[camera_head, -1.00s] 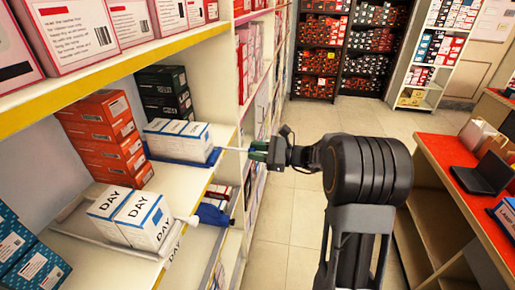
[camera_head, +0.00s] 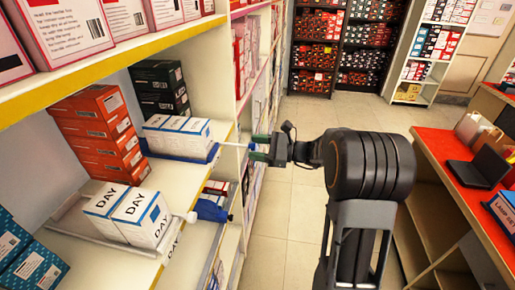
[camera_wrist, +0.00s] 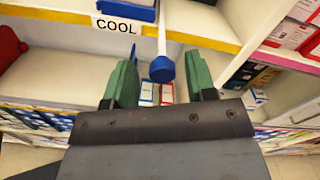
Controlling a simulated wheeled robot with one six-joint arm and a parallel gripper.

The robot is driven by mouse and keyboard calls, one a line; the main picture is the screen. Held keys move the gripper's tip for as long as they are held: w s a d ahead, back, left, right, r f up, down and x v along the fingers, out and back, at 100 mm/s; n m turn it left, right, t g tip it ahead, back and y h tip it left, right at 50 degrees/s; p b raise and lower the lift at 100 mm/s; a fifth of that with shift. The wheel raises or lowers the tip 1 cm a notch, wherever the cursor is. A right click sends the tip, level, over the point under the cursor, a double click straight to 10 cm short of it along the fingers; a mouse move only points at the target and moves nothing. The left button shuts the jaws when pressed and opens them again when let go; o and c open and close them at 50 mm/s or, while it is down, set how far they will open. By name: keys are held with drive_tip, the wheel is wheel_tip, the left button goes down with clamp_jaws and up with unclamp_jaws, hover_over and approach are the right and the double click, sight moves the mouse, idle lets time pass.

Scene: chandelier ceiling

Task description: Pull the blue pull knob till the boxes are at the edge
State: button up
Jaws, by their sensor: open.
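The blue pull knob (camera_wrist: 162,69) sits at the end of a white rod, between the open fingers of my gripper (camera_wrist: 160,84) in the wrist view, with gaps on both sides. In the head view the knob (camera_head: 251,147) shows just at the green fingers of my gripper (camera_head: 262,150). The rod runs left to a blue tray (camera_head: 207,160) on the shelf. Two white and blue boxes (camera_head: 178,135) stand upright on this tray, towards the shelf's front. A "COOL" label (camera_wrist: 116,25) is on the shelf edge.
Orange boxes (camera_head: 95,130) are stacked behind. A red-topped counter (camera_head: 450,160) stands right; the aisle floor (camera_head: 285,205) between is clear.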

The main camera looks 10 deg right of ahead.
drive_tip(key=b+v, duration=0.2)
drive_tip(key=v, duration=1.1)
drive_tip(key=shift+s+d+b, duration=0.15)
drive_tip(key=shift+d+b, duration=0.2)
drive_tip(key=shift+b, duration=0.05)
drive_tip(key=s+a+f+n+g+h, duration=0.4)
drive_tip(key=s+f+n+g+h, duration=0.3)
drive_tip(key=s+f+h, duration=0.4)
drive_tip(key=s+a+r+n+t+h, duration=0.3)
drive_tip(key=s+a+r+n+h, duration=0.1)
drive_tip(key=n, duration=0.7)
drive_tip(key=a+h, duration=0.1)
drive_tip(key=a, duration=0.1)
drive_tip(key=shift+s+a+r+t, duration=0.25)
drive_tip(key=shift+a+t, duration=0.05)
